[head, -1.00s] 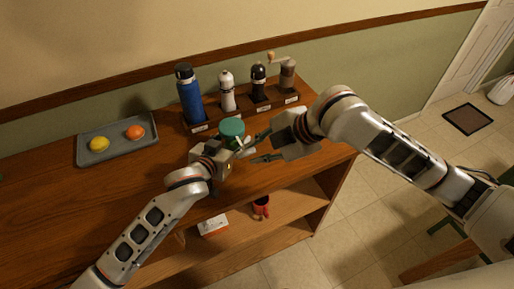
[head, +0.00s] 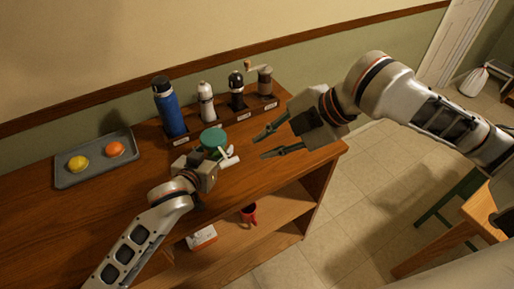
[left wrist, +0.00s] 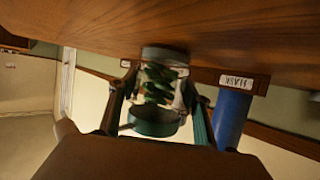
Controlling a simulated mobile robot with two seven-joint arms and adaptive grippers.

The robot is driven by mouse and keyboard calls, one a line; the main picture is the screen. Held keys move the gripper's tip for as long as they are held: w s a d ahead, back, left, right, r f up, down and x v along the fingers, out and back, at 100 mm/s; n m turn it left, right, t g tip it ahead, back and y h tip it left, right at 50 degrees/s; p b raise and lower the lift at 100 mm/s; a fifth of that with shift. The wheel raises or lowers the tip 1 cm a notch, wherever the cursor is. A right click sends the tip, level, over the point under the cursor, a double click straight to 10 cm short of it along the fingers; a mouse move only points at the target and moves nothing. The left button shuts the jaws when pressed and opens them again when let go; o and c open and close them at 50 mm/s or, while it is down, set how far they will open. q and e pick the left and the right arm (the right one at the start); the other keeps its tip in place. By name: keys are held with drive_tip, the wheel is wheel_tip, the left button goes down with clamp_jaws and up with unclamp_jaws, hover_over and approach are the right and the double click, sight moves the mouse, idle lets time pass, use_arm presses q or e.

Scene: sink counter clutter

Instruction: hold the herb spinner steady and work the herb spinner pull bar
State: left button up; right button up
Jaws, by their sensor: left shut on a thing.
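The herb spinner (head: 213,139) stands on the wooden counter, with a green lid and a white pull bar (head: 230,160) sticking out on its right side. In the left wrist view the herb spinner (left wrist: 155,123) shows a clear body with green stuff inside, between my left fingers. My left gripper (head: 207,160) is shut on the herb spinner from the front; in the head view its fingers are largely hidden. My right gripper (head: 268,143) is open and empty, to the right of the pull bar and apart from it, its fingers pointing left.
Behind the spinner a rack (head: 222,122) holds a blue bottle (head: 169,108), a white mill (head: 206,101), a dark mill (head: 236,92) and a hand-crank grinder (head: 265,81). A tray (head: 97,178) with two fruits lies left. A red mug (head: 249,213) sits on the shelf below.

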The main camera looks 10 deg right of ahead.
idle(0.4)
use_arm(q)
drive_tip(key=o, duration=1.4)
drive_tip(key=shift+c, duration=0.2)
drive_tip(key=shift+s, duration=0.1)
